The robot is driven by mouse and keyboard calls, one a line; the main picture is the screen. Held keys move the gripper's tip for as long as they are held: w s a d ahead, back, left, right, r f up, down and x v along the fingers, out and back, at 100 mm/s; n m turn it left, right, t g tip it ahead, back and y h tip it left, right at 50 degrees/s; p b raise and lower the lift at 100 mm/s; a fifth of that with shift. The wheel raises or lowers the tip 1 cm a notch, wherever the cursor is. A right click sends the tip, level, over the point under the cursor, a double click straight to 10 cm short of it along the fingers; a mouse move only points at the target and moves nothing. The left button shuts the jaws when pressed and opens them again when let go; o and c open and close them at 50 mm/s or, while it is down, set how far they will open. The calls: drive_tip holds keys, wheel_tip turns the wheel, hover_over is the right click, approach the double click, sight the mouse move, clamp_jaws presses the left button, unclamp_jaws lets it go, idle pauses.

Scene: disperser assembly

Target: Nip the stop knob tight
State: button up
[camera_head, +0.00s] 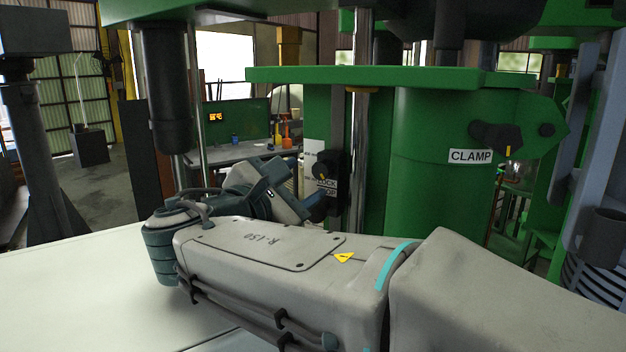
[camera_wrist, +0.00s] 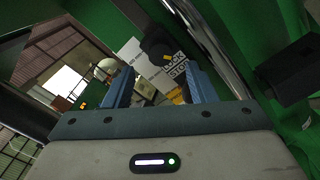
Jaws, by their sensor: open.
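The black stop knob (camera_head: 325,164) sits on the green machine body, above a label that seems to read "LOCK STOP" and is partly covered by my gripper (camera_head: 305,198) in the head view. In the wrist view the dark knob (camera_wrist: 158,46) lies beyond my fingertips, beside the white label (camera_wrist: 176,68). My gripper (camera_wrist: 160,82) is open, its two blue fingers apart with nothing between them. The knob appears ahead of the fingers and not between them. The exact gap to the knob cannot be told.
A steel rod (camera_head: 357,190) stands just right of the knob. A black lever (camera_head: 497,136) with a "CLAMP" label (camera_head: 470,156) is on the green body further right. A dark cylinder (camera_head: 166,90) hangs at the left. The pale tabletop (camera_head: 70,290) at front left is clear.

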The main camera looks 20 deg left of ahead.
drive_tip(key=v, duration=0.9)
drive_tip(key=shift+b, duration=0.45)
drive_tip(key=shift+w, duration=0.1)
